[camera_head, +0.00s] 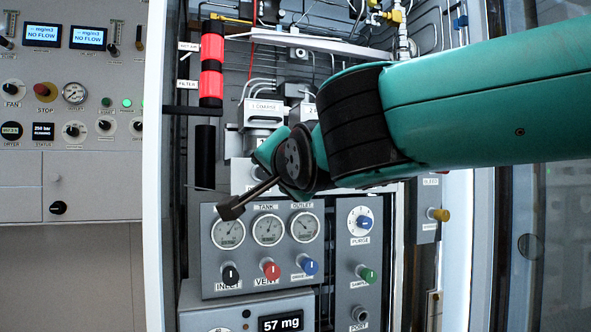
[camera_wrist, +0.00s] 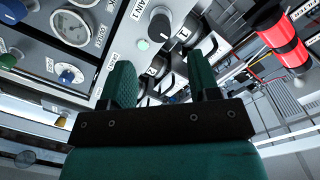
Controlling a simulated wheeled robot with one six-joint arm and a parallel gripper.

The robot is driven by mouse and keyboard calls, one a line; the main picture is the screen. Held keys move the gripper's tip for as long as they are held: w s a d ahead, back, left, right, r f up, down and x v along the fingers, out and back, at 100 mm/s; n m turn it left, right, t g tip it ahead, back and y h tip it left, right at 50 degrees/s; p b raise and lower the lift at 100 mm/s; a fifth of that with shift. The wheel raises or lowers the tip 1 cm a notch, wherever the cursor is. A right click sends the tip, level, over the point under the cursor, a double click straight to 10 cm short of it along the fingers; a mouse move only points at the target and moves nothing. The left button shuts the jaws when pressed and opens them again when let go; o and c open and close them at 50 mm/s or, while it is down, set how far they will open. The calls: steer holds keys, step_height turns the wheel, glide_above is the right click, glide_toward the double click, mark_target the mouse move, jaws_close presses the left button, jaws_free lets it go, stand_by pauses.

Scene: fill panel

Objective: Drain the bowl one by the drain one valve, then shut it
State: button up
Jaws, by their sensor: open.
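In the wrist view my gripper (camera_wrist: 163,78) is open and empty, with its two green fingers apart in front of the panel. Dark round housings tagged 1 (camera_wrist: 183,33) and 2 (camera_wrist: 151,71) show behind the fingers. In the head view a white filter head marked 1 (camera_head: 263,115) shows above my wrist. My arm hides its lower part, and I cannot make out the drain valves there.
Below my wrist in the head view is a gauge panel (camera_head: 207,265) with a black inlet knob (camera_head: 229,274), a red vent knob (camera_head: 270,269) and a blue knob (camera_head: 308,265). A red cylinder (camera_head: 211,65) hangs at upper left. The cabinet's white frame (camera_head: 155,170) stands left.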

steer(key=v, duration=0.9)
steer(key=shift+s+b, duration=0.25)
steer(key=shift+b, duration=0.05)
steer(key=shift+d, duration=0.1)
steer(key=s+d+f+n+g+h, duration=0.1)
steer(key=d+f+n+g, duration=0.25)
steer(key=f, duration=0.55)
steer(key=s+d+f+n+g, duration=0.2)
steer(key=d+f+n+g, duration=0.15)
steer(key=f, duration=0.55)
steer(key=s+d+f+n+g, duration=0.3)
steer(key=s+f+g, duration=0.25)
steer(key=s, duration=0.25)
steer(key=s+d+f+n+g, duration=0.2)
steer(key=s+f+n+g, duration=0.15)
steer(key=s+f, duration=0.35)
step_height(320, 180, up, 24)
steer(key=p, duration=2.2)
steer(key=shift+s+f+m, duration=0.25)
steer(key=shift+s+m, duration=0.05)
steer(key=shift+m, duration=0.05)
